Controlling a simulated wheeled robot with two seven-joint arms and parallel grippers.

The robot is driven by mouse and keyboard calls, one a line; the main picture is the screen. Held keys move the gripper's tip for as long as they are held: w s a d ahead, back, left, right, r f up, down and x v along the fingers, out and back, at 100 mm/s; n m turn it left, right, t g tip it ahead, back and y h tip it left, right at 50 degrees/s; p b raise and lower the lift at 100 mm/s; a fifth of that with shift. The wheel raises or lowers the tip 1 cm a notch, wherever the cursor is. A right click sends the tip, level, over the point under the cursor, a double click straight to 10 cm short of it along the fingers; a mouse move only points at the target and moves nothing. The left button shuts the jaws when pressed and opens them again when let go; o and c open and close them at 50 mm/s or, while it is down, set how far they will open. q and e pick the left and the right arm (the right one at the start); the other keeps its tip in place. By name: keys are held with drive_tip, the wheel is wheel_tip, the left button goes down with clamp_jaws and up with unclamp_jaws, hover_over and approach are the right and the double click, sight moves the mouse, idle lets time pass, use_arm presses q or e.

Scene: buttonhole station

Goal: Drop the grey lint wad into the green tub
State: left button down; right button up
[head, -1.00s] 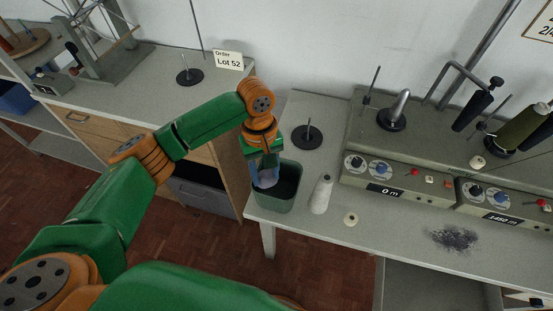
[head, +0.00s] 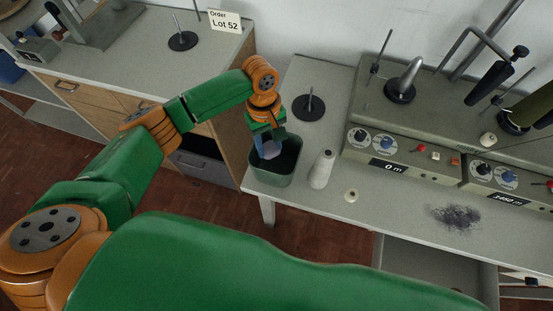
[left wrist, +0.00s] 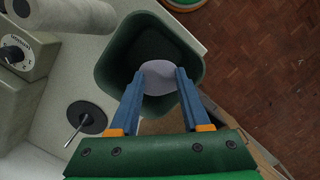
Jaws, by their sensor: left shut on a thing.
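My left gripper (head: 268,146) points down at the mouth of the green tub (head: 270,179) on the left corner of the bench. It is shut on a pale grey rounded wad (head: 271,150). In the left wrist view the wad (left wrist: 158,77) sits between the blue fingertips (left wrist: 158,80), with the tub's dark green wall (left wrist: 105,68) around and behind it. The wad is over or within the opening; its exact height is unclear. My right gripper is not in view.
A white thread cone (head: 321,169) and a small spool (head: 351,195) stand right of the tub. A black-based spindle (head: 308,107) is behind it. Dark lint (head: 456,217) is scattered on the bench before the control boxes (head: 402,157).

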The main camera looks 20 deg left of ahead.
use_arm(q)
drive_tip(key=shift+c, duration=1.4)
unclamp_jaws()
drive_tip(key=shift+s+r, duration=0.15)
drive_tip(key=shift+r, duration=0.1)
drive_tip(key=r, duration=0.4)
drive_tip(key=r+b, duration=0.1)
drive_tip(key=r, duration=0.2)
drive_tip(key=shift+w+a, duration=0.3)
drive_tip(key=shift+f, duration=0.15)
